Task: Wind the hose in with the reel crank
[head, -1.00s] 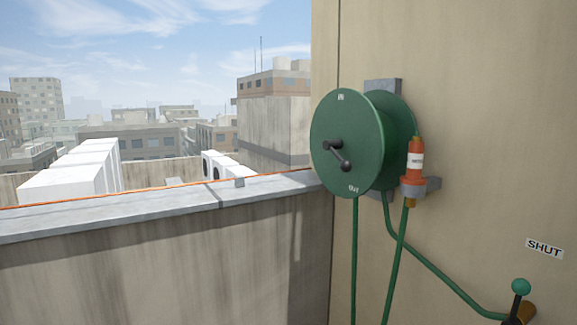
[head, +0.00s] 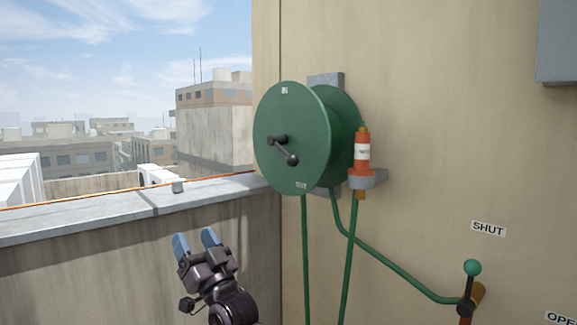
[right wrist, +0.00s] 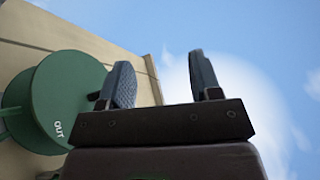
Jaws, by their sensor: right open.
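The green hose reel (head: 292,110) is mounted on the beige wall. The green hose (head: 306,255) hangs down from the reel. An orange nozzle with a white band (head: 362,152) stands in a grey holder to the right. My right gripper (head: 196,240) is open and empty, below and left of the reel, apart from it. In the right wrist view the reel (right wrist: 70,90) shows at the left, marked OUT, beyond the open fingers. My left gripper is not in view.
A parapet (head: 150,205) with an orange line along it runs at the left. A valve lever with a green knob (head: 472,268) is at the lower right, beneath a SHUT label (head: 488,229). A grey box (head: 557,40) is at the upper right. The space before the reel is clear.

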